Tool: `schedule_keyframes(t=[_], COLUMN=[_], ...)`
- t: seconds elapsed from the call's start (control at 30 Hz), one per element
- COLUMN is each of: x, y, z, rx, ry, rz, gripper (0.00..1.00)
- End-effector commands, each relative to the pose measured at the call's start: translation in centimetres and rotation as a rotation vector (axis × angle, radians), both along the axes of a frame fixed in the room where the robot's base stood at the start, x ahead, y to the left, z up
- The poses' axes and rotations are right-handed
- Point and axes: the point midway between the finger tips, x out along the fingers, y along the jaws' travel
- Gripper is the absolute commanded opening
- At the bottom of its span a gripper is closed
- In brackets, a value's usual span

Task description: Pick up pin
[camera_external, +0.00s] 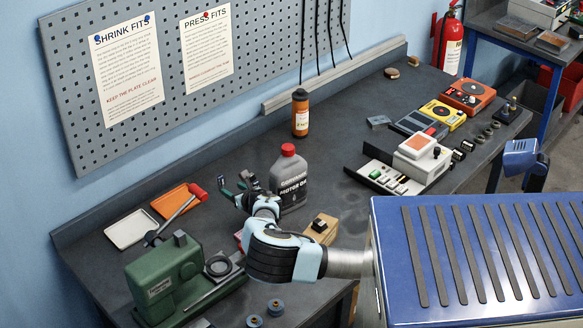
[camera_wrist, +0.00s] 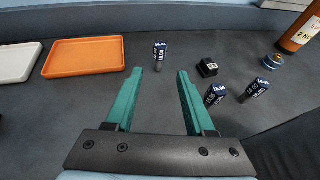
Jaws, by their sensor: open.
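My gripper (camera_wrist: 158,74) is open and empty, its two green fingers spread and pointing forward over the dark bench. A small pin-like piece with a dark blue printed label (camera_wrist: 160,57) stands just ahead of the gap between the fingertips, in the wrist view. Two similar labelled pieces, one at the right finger's side (camera_wrist: 216,94) and one further right (camera_wrist: 255,88), are tilted in the picture. In the external view my gripper (camera_external: 235,188) is beside the oil bottle (camera_external: 290,180). I cannot make out the labelled pieces there. None is between the fingers.
A black block (camera_wrist: 207,67) sits right of the nearest labelled piece. An orange tray (camera_wrist: 84,57) and a white tray (camera_wrist: 17,62) lie at left. An orange bottle (camera_wrist: 301,32) stands at far right. A green press (camera_external: 168,278) occupies the bench's near left.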

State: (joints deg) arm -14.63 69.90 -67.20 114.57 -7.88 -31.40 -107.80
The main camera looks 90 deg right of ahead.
Motion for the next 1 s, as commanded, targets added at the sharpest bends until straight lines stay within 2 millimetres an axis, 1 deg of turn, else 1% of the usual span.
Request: schedule_keyframes(t=[0.03,0.13,0.3,0.4,0.57,0.67,0.83,1.0], x=[0.0,0.4,1.7,2.3,2.7,3.3,4.4,5.1], y=[-0.1,-0.8,-3.0,-3.9,-4.7,-5.5,-7.4,-8.3], z=[-0.5,-1.0,-2.0,-2.5,-3.0,-3.3,-4.5,-5.2], rx=[-0.001,-0.001,-0.001,-0.001,0.0,0.0,0.0,0.0], ry=[0.002,0.0,0.0,-0.001,0.0,0.0,0.0,0.0], rz=[0.0,-0.001,0.0,-0.001,-0.001,-0.001,-0.001,0.0], gripper=[0.54,0.54,0.54,0.54,0.54,0.54,0.54,0.54])
